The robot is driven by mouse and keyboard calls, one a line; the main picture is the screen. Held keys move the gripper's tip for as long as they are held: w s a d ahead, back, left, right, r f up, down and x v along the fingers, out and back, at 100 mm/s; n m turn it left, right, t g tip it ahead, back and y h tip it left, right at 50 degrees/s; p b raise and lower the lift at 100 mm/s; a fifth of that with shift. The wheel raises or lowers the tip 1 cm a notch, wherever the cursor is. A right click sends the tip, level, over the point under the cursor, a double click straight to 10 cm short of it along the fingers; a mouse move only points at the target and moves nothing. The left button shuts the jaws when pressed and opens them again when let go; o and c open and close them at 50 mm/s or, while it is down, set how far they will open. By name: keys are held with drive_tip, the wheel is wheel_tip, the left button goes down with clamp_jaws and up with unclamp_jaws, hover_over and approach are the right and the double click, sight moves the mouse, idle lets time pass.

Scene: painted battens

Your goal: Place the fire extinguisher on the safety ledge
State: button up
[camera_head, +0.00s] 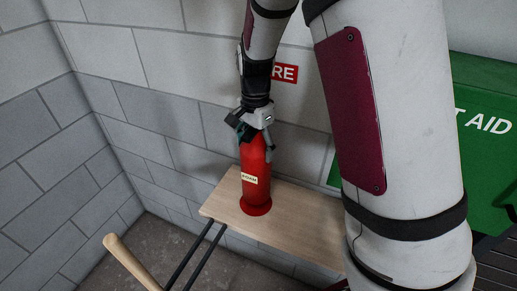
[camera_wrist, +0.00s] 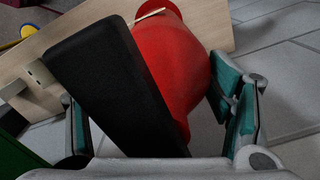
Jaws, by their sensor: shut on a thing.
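The red fire extinguisher (camera_head: 255,184) with a pale FOAM label stands upright in the head view, its flared base on or very close to the wooden ledge (camera_head: 296,214). My gripper (camera_head: 256,135) is shut around its top from above. In the wrist view the red body (camera_wrist: 176,58) lies between the teal finger pads, with a black handle or hose part across it. The ledge (camera_wrist: 105,22) shows behind it in that view. Whether the base bears fully on the board cannot be told. The extinguisher's head is mostly hidden by my gripper.
A block wall with a red sign (camera_head: 285,73) stands behind the ledge. A green first aid box (camera_head: 487,130) is at the right. A wooden handle (camera_head: 130,262) and two dark bars (camera_head: 199,258) are in front, near the ledge's left end. My arm hides the ledge's right part.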

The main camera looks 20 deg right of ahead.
drive_tip(key=shift+f+p, duration=0.35)
drive_tip(key=shift+f, duration=1.35)
drive_tip(key=o, duration=1.9)
drive_tip(key=shift+f, duration=0.1)
drive_tip(key=shift+o, duration=0.2)
wheel_tip(320, 180, up, 11)
drive_tip(key=shift+r+b, duration=0.2)
drive_tip(key=shift+b, duration=0.65)
drive_tip(key=shift+s+r, duration=0.15)
drive_tip(key=shift+r, duration=0.4)
drive_tip(key=s+r+n+t, duration=0.2)
drive_tip(key=s+r+n, duration=0.1)
drive_tip(key=s, duration=0.4)
drive_tip(key=s+r+n+t, duration=0.1)
drive_tip(key=s+r+n, duration=0.2)
drive_tip(key=s+n, duration=0.3)
drive_tip(key=s+r+n+t, duration=0.2)
drive_tip(key=s+r+n, duration=0.2)
drive_tip(key=s, duration=0.5)
drive_tip(key=shift+a+n+t, duration=0.15)
drive_tip(key=shift+n+t, duration=0.15)
